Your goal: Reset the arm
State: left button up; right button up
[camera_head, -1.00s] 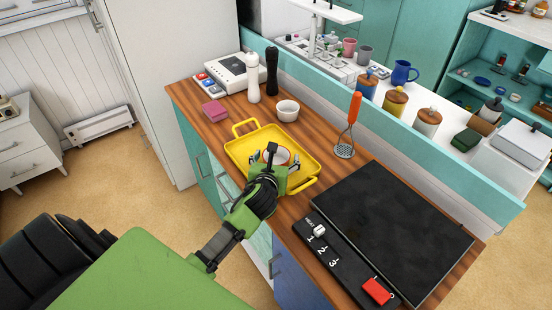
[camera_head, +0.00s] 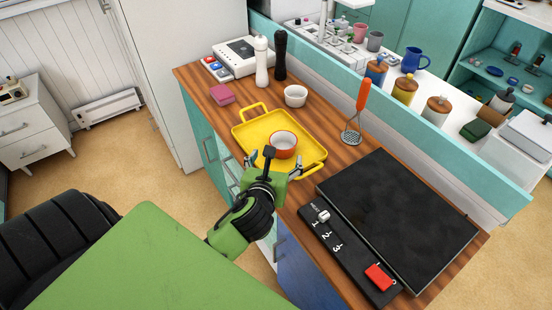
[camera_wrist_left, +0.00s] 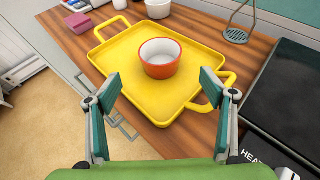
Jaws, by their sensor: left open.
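My left gripper (camera_head: 273,162) is open and empty at the near edge of the yellow tray in the head view. In the left wrist view its two fingers (camera_wrist_left: 157,92) stand wide apart with nothing between them. A red-orange bowl with a white inside (camera_head: 284,145) sits in the yellow tray (camera_head: 250,133), beyond the fingertips; it also shows in the left wrist view (camera_wrist_left: 160,70). The gripper and the bowl are apart. My right gripper is not in view.
On the wooden counter stand a white bowl (camera_head: 295,96), white and black mills (camera_head: 261,62), a pink sponge (camera_head: 222,94) and an orange-handled masher (camera_head: 358,112). Floor shows left of the counter.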

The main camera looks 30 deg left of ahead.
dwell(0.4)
pick_arm(q)
jog(key=shift+s+f+n, duration=0.2)
jog(key=shift+f+n, duration=0.1)
jog(key=shift+n, duration=0.2)
jog(key=s+d+f+n+g+h, duration=0.2)
jog(key=s+d+f+n+g, duration=0.1)
jog(key=s+n, duration=0.6)
jog(key=s+d+f+n+g+h, duration=0.1)
jog(key=s+d+f+n+g, duration=0.25)
jog(key=s+n, duration=0.45)
jog(key=s+d+f+n+g+h, duration=0.2)
jog(key=s+d+f+n+g, duration=0.3)
jog(key=n, duration=0.7)
notch_tip(320, 180, down, 25)
jog(key=s+a+t, duration=0.1)
jog(key=s, duration=0.1)
jog(key=s+a+f+g, duration=0.1)
jog(key=s+a+f, duration=0.2)
jog(key=s+f, duration=1.2)
jog(key=shift+s+a+f+m, duration=0.2)
jog(key=shift+s+m, duration=0.2)
jog(key=shift+s, duration=0.7)
